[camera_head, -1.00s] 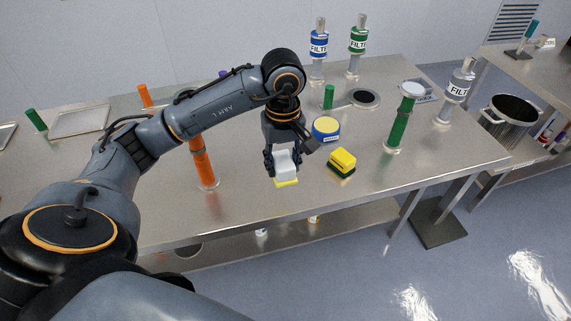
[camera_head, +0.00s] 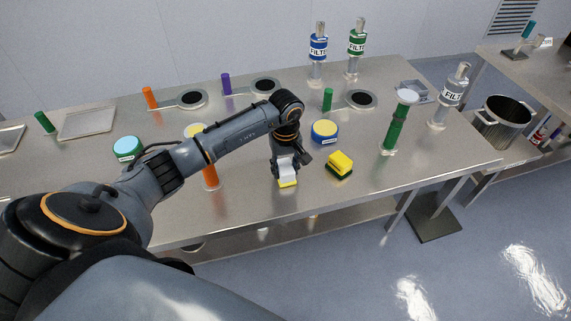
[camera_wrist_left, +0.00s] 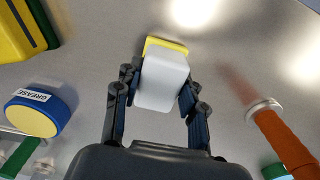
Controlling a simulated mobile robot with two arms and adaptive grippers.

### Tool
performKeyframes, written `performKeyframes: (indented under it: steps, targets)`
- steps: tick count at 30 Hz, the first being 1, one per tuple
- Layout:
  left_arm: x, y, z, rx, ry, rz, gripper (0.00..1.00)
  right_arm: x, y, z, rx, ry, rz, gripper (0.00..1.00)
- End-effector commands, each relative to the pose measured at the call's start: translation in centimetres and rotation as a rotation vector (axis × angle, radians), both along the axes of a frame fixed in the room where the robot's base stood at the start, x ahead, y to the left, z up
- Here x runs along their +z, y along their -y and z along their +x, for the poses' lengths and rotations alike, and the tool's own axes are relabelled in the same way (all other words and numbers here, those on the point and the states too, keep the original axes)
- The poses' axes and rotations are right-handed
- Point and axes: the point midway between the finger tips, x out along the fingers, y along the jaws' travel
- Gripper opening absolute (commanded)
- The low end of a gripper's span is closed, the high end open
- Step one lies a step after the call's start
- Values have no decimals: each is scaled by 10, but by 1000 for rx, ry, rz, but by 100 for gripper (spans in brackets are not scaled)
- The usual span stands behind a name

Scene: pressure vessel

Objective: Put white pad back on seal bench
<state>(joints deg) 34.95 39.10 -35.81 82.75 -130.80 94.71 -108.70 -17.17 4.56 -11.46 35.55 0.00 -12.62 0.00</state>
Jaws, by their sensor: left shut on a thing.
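The white pad (camera_head: 286,173) is a small white block between the fingers of my left gripper (camera_head: 285,164), which is shut on it. In the left wrist view the pad (camera_wrist_left: 163,80) fills the space between the two fingertips (camera_wrist_left: 160,88). A flat yellow piece (camera_head: 288,184) lies at the pad's lower edge on the steel bench (camera_head: 245,215). It also shows behind the pad in the left wrist view (camera_wrist_left: 165,44). I cannot tell whether pad and yellow piece touch. My right gripper is not in view.
A yellow and green sponge (camera_head: 340,164) and a blue grease tin (camera_head: 325,132) are close to the right of the gripper. An orange cylinder (camera_head: 210,177) stands to its left, a green one (camera_head: 396,125) farther right. The front bench edge is clear.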

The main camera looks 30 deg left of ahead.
Motion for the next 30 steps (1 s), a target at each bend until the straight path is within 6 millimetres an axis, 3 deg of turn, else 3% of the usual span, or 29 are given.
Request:
performKeyframes:
  steps: [9, 10, 13, 26, 30]
  targets:
    - [-5, 0, 0, 0, 1, 1, 11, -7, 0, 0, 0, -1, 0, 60]
    - [-4, 0, 0, 0, 1, 1, 45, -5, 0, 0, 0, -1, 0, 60]
    - [-3, 0, 0, 0, 0, 0, 63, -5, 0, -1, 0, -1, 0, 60]
    - [3, 0, 1, 0, 3, 0, 63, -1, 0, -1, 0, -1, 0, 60]
    - [24, -1, 2, -1, 7, 4, 63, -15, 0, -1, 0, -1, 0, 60]
